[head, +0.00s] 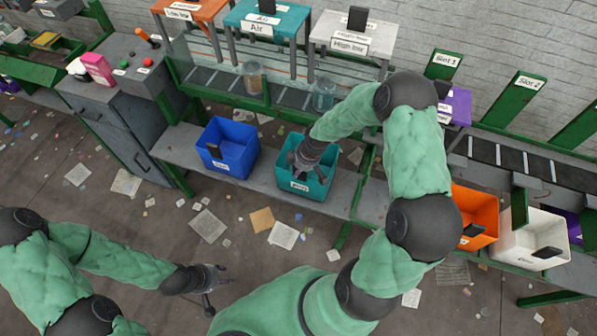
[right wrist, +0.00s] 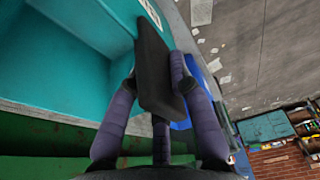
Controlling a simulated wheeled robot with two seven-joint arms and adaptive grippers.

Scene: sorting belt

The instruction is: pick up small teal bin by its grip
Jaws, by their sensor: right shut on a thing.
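The small teal bin (head: 320,187) stands on the grey shelf below the belt in the head view, with a white label on its front. My right gripper (head: 300,162) reaches down to it from above. In the right wrist view, the bin's teal wall (right wrist: 60,50) fills the upper left, and a black upright grip (right wrist: 155,70) sits between the two purple fingers of my right gripper (right wrist: 155,88), which is shut on it. My left gripper (head: 216,286) is over the floor at lower left, its fingers spread and empty, far from the bin.
A blue bin (head: 238,158) stands just left of the teal bin on the shelf (head: 345,195). An orange bin (head: 483,205) and a white bin (head: 540,225) stand at right. A grey control cabinet (head: 120,110) is at left. Paper scraps litter the floor.

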